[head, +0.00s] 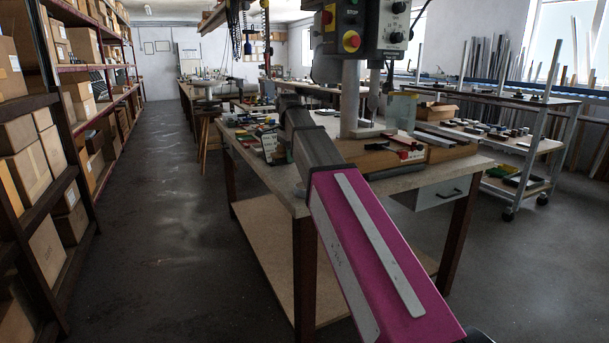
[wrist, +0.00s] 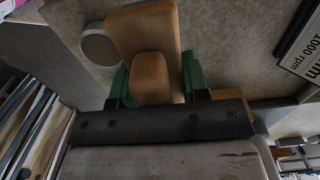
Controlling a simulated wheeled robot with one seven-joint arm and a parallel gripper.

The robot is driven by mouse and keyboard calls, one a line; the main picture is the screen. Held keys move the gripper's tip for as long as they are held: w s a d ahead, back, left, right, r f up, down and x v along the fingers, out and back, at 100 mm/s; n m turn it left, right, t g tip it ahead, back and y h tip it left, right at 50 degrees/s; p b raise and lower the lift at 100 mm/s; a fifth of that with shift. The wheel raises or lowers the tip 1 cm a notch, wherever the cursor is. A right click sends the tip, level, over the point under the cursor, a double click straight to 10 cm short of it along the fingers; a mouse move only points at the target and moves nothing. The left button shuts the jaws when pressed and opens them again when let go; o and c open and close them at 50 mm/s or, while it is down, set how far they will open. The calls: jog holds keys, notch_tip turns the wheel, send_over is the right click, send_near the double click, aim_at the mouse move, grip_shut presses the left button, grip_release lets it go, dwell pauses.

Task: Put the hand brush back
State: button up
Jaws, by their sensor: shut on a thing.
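In the wrist view my gripper (wrist: 155,78) has its green fingers shut on either side of a tan wooden piece, which I take to be the hand brush (wrist: 150,28). Its wooden body extends past the fingers toward the top of the picture. No bristles show, and I cannot tell whether it touches the surface below. In the head view my magenta and grey arm reaches over the near workbench (head: 300,200). It hides the gripper's fingers and the brush there. I cannot make out the brush's storage place.
Wooden boxes (head: 400,155) stand right of my arm. The left aisle floor (head: 160,200) is clear beside shelving.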

jog(key=w+d+f, duration=0.1)
jog(key=d, duration=0.1)
jog(key=w+d+f, duration=0.3)
jog(key=d, duration=0.1)
jog(key=shift+w+f, duration=0.25)
jog(key=shift+w, duration=0.1)
jog(key=shift+f, duration=2)
jog(key=shift+f, duration=0.15)
jog(key=o, duration=1)
jog(key=shift+c, duration=0.2)
notch_tip(320, 180, up, 12)
